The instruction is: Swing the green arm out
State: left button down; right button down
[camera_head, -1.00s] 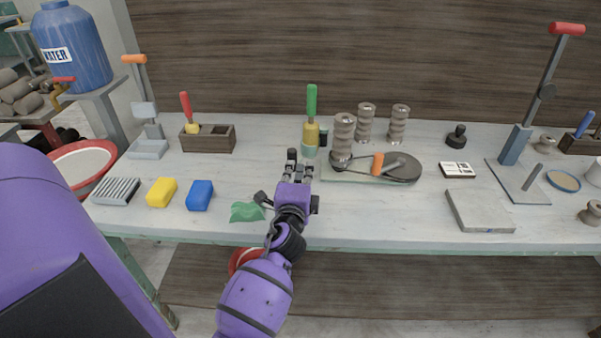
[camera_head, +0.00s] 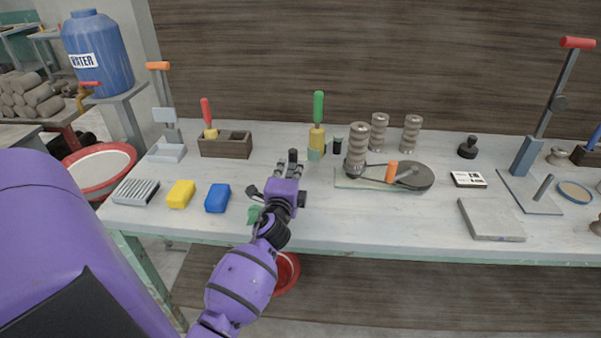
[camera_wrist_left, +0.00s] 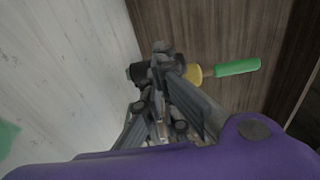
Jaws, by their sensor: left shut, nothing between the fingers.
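The green arm is an upright green handle (camera_head: 318,107) on a yellow collar (camera_head: 317,138), standing in a pale green base on the bench. In the left wrist view the green handle (camera_wrist_left: 237,67) and yellow collar (camera_wrist_left: 194,73) show just beyond my fingers. My left gripper (camera_head: 290,165) is shut and empty, left of and nearer than the green arm in the head view. Overlap in the wrist view hides whether the fingertips (camera_wrist_left: 163,55) touch it. My right gripper is not in view.
A flywheel plate (camera_head: 380,187) with stacked grey columns stands just right of the green arm. A wooden box (camera_head: 226,148) with a red-handled tool is to its left. Yellow (camera_head: 181,194) and blue (camera_head: 217,198) blocks lie at front left. A green cloth (camera_head: 255,214) lies partly behind my wrist.

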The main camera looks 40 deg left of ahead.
pick_arm(q)
jog(key=a, duration=0.8)
jog(key=shift+w, duration=0.45)
jog(key=shift+f, duration=0.1)
